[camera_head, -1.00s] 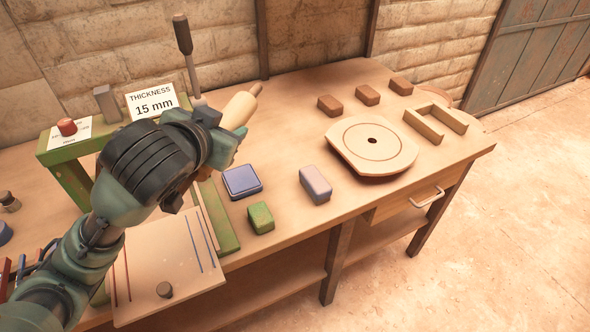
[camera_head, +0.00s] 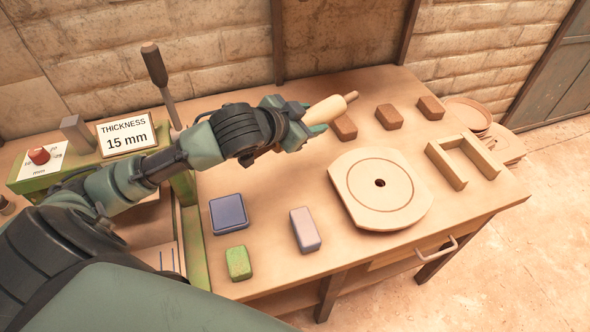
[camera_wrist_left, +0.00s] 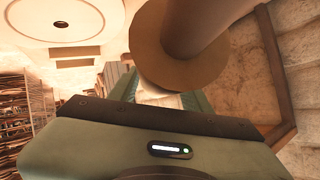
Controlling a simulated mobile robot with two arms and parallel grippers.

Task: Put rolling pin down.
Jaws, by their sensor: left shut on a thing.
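The rolling pin (camera_head: 325,110) is pale wood with a darker handle at its far end. My left gripper (camera_head: 300,120) is shut on it and holds it over the back part of the workbench. Its near end is hidden by the gripper. In the left wrist view, the end and handle of the rolling pin (camera_wrist_left: 185,50) fill the upper middle, close to the camera. I cannot tell whether the pin touches the bench. My right gripper is not in view.
The workbench (camera_head: 270,272) holds a round board (camera_head: 352,190), brown blocks (camera_head: 389,116), a U-shaped wooden frame (camera_head: 440,164), and blue (camera_head: 229,213), grey (camera_head: 304,230) and green (camera_head: 238,263) blocks. The press with its lever (camera_head: 155,66) and thickness sign (camera_head: 126,134) stands left.

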